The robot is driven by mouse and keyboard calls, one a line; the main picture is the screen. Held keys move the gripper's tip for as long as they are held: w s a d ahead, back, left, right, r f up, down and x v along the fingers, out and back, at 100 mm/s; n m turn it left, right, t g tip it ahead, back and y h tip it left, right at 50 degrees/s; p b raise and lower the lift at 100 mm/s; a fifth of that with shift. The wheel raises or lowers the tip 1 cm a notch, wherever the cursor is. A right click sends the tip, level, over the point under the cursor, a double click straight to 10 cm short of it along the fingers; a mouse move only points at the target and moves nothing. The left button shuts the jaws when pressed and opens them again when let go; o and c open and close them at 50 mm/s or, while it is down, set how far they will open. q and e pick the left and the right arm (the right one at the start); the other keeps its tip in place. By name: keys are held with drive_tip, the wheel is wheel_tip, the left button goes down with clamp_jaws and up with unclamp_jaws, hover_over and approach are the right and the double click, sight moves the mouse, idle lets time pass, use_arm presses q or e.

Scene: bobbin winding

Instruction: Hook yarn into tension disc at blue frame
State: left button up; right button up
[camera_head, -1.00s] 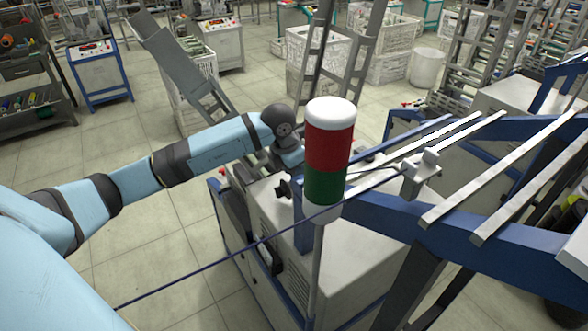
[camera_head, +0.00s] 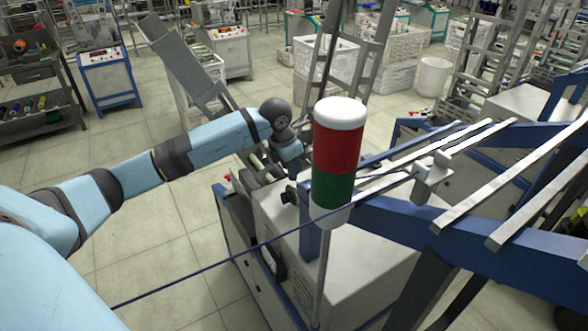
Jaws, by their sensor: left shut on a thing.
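The dark blue yarn (camera_head: 210,265) runs from the lower left, rising past the signal lamp toward the pale tension disc unit (camera_head: 432,178) on the blue frame (camera_head: 480,232). A second thin stretch of line shows between the lamp and the tension unit. My left arm reaches in from the left, and my left gripper (camera_head: 292,178) points down just left of the lamp, short of the tension unit. It is shut, apparently on the yarn; its fingertips are small, dark and partly hidden by the lamp. I cannot tell whether the yarn sits inside the disc. My right gripper is not in view.
The red and green signal lamp (camera_head: 337,155) on its pole stands in front of the frame, close to my left gripper. A grey machine cabinet (camera_head: 345,270) is below. Pale rails (camera_head: 520,180) slope across the frame at right. Open floor lies at left.

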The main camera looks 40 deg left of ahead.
use_arm(q)
drive_tip(key=shift+w+a, duration=0.1)
drive_tip(key=shift+a, duration=0.15)
drive_tip(key=shift+r, duration=0.15)
drive_tip(key=shift+w+a+r+p, duration=0.1)
drive_tip(key=shift+a+r+p, duration=0.15)
drive_tip(key=shift+r+p, duration=0.6)
drive_tip(key=shift+w+a+r+p, duration=0.1)
drive_tip(key=shift+a+r+p, duration=0.1)
drive_tip(key=shift+r, duration=1.2)
